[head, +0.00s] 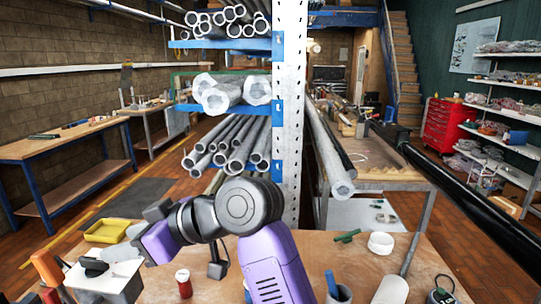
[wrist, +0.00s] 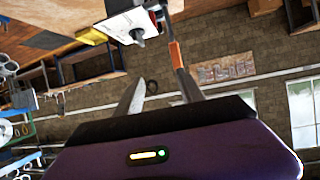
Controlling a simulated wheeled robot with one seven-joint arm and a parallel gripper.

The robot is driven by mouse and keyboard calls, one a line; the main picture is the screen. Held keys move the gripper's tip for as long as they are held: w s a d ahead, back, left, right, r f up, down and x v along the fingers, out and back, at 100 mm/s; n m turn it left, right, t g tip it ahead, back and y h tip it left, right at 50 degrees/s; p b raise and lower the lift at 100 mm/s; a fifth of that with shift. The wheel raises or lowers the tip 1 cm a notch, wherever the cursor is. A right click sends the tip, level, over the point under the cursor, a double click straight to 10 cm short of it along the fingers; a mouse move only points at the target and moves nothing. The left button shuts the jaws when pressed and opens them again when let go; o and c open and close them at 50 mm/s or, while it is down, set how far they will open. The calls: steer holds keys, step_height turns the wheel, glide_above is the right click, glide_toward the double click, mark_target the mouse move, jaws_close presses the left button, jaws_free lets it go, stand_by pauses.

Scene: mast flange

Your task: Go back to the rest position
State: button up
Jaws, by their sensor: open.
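My gripper (wrist: 157,88) shows in the wrist view, its two grey fingers spread apart with nothing between them. In the head view my purple and black arm reaches up from the bottom middle and bends left. The purple hand at its end (head: 157,242) is above the left part of the wooden workbench (head: 205,275). The fingers are hard to make out in the head view.
Near the hand are a white box (head: 105,278) with a black item, a yellow tray (head: 108,231) and an orange-handled object (head: 46,267). A pipe rack (head: 291,110) rises behind.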

steer(key=w+d+r+m+t+y, duration=0.1)
steer(key=w+r+m+t, duration=0.2)
steer(key=w+t, duration=0.1)
steer(key=w+d+f+m+t, duration=0.2)
steer(key=d+f+m+t, duration=0.25)
steer(key=d, duration=0.25)
steer(key=s+d+f+m+t+h, duration=0.35)
steer(key=d+f, duration=0.25)
steer(key=d, duration=0.3)
steer(key=s+d+f+m+t+h, duration=0.25)
steer(key=s+d+f, duration=0.2)
steer(key=d, duration=0.35)
steer(key=s+d+f+h, duration=0.2)
steer(key=s+d, duration=0.4)
steer(key=s, duration=0.6)
steer(key=s+d+f+m+g+h, duration=0.1)
steer(key=s+d+f+h, duration=0.2)
steer(key=s, duration=0.8)
steer(key=s+d+f+m+g+h, duration=0.1)
steer(key=s+d+f+h, duration=0.1)
steer(key=s+d+f, duration=0.4)
steer(key=s+d, duration=0.4)
steer(key=s, duration=0.2)
steer(key=shift+s+h+b, duration=0.35)
steer(key=shift+h+b, duration=0.05)
steer(key=shift+f, duration=0.1)
